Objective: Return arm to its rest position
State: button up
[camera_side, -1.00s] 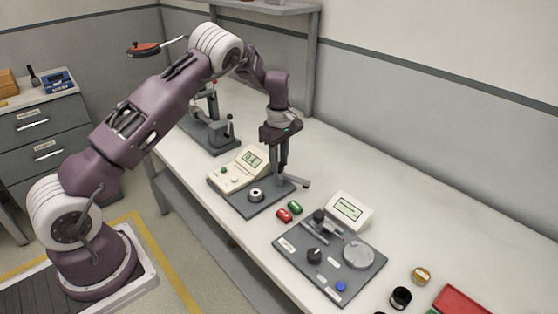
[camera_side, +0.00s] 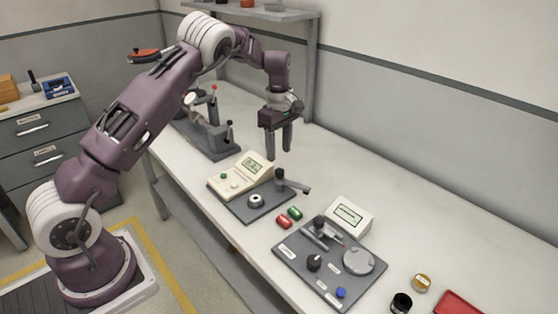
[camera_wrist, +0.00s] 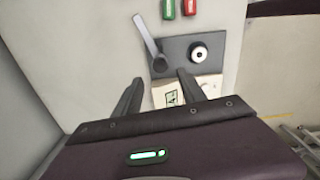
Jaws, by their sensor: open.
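My gripper (camera_side: 278,146) is open and empty. In the side view it hangs above the bench behind the cream meter unit (camera_side: 250,167), pointing down. In the wrist view its two fingers (camera_wrist: 160,90) stand apart, with nothing between them but the view of the station below. That station has a dark base plate (camera_side: 262,208), a small ring (camera_side: 256,200) on a post, and a grey lever (camera_side: 292,184). The ring (camera_wrist: 198,53) and the lever (camera_wrist: 147,36) also show in the wrist view.
A red piece (camera_side: 284,222) and a green piece (camera_side: 295,213) lie beside the station. A plate with a round disc (camera_side: 358,260) and a white display (camera_side: 348,215) stand to the right. A lever press (camera_side: 213,135) stands left of my gripper, below a shelf (camera_side: 255,15).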

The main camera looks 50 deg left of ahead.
jog(key=shift+r, duration=0.4)
